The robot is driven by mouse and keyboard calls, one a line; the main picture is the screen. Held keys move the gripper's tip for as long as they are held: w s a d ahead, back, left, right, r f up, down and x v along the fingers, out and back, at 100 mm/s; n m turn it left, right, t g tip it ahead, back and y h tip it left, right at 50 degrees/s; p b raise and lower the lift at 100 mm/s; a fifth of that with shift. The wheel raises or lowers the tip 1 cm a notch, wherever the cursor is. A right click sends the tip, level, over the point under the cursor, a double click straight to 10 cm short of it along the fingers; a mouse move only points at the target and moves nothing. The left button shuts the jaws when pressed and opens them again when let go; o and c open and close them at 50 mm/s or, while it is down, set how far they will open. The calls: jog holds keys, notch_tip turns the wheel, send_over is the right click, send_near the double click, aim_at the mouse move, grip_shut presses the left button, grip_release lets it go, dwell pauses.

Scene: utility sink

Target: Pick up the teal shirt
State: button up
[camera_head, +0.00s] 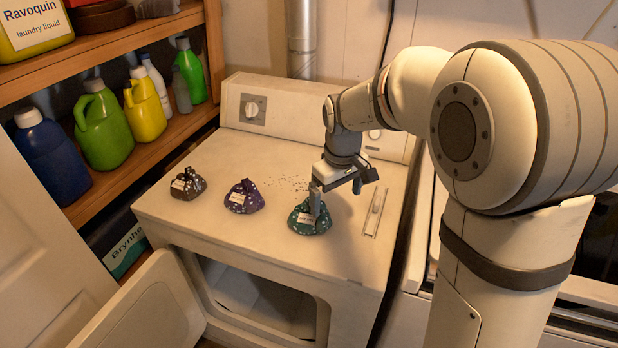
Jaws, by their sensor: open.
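The teal shirt (308,222) is a bunched, spotted bundle with a pale label. It rests on top of the white dryer (266,190), right of the other two bundles. My gripper (334,198) is open and pointed down at it. One finger is over the teal shirt, in front of its upper part, and the other is to its right. I cannot tell whether the fingers touch the cloth.
A purple bundle (244,196) and a brown bundle (187,184) lie left of the teal shirt on the dryer top. Dark specks lie behind it. The dryer door (145,308) hangs open below. Wooden shelves (150,95) with several bottles stand at left.

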aim_at(309, 211)
jog(key=w+a+f, duration=0.1)
jog(key=a, duration=0.1)
jog(key=w+a+n+p, duration=0.1)
jog(key=w+a, duration=0.1)
jog(key=w+a+f+n, duration=0.1)
jog(key=w+a, duration=0.1)
jog(key=shift+w+f+g+p, duration=0.2)
jog(key=shift+f+g+p, duration=0.1)
jog(key=shift+p, duration=0.05)
jog(key=shift+w+a+f+n, duration=0.1)
jog(key=shift+f+n, duration=0.2)
jog(key=f+p, duration=0.2)
jog(key=f, duration=0.5)
jog(key=shift+w+f, duration=0.2)
jog(key=c, duration=0.7)
